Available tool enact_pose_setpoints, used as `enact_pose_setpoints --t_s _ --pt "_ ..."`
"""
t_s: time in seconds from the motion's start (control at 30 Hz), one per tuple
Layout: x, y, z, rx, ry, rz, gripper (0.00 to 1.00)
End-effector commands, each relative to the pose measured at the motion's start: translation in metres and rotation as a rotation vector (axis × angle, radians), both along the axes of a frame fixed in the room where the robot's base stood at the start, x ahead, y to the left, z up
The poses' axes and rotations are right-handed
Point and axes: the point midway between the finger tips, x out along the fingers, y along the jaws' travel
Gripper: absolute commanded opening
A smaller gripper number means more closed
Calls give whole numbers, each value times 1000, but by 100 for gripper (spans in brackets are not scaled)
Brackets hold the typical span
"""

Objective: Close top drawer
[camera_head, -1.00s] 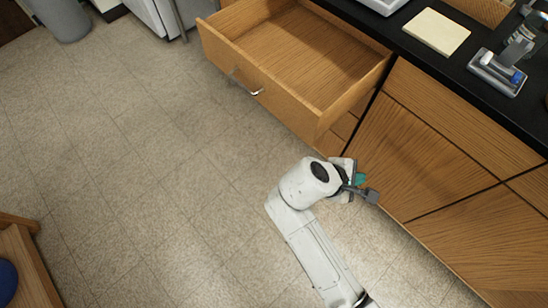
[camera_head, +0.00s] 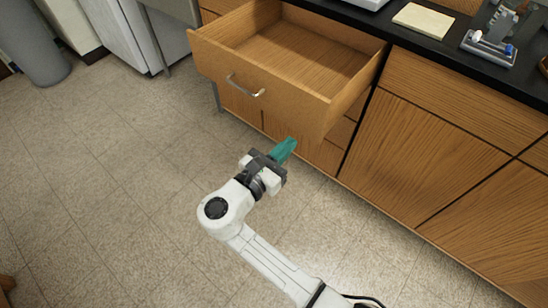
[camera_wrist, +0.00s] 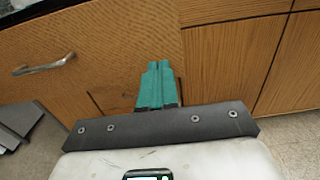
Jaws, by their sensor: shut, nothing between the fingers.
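The top drawer (camera_head: 240,88) is a wooden drawer pulled well out from the cabinet, and its inside looks empty. A curved metal handle (camera_head: 246,87) is on its front. The drawer front also shows in the wrist view (camera_wrist: 110,50), with the handle (camera_wrist: 44,64) at the left. My gripper (camera_head: 290,143) has teal fingers and is shut and empty. In the head view it appears just below the drawer front's lower right part. In the wrist view the fingers (camera_wrist: 156,70) point toward the wood. I cannot tell whether they touch it.
A black counter (camera_head: 400,42) runs above the cabinet, with a pale yellow pad (camera_head: 423,18) and a metal device (camera_head: 490,45) on it. Closed wooden cabinet doors (camera_head: 415,150) stand to the right. A grey bin (camera_head: 35,45) stands at the far left. The tiled floor (camera_head: 110,170) in front is clear.

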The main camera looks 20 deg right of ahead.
Motion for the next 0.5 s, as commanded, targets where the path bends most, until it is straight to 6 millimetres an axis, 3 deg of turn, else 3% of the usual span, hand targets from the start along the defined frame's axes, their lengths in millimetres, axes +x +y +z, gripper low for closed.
enact_pose_setpoints --t_s 0.2,0.5 --pt "24 -34 0 0 -1 -3 0" --pt "41 -57 0 1 -1 0 0"
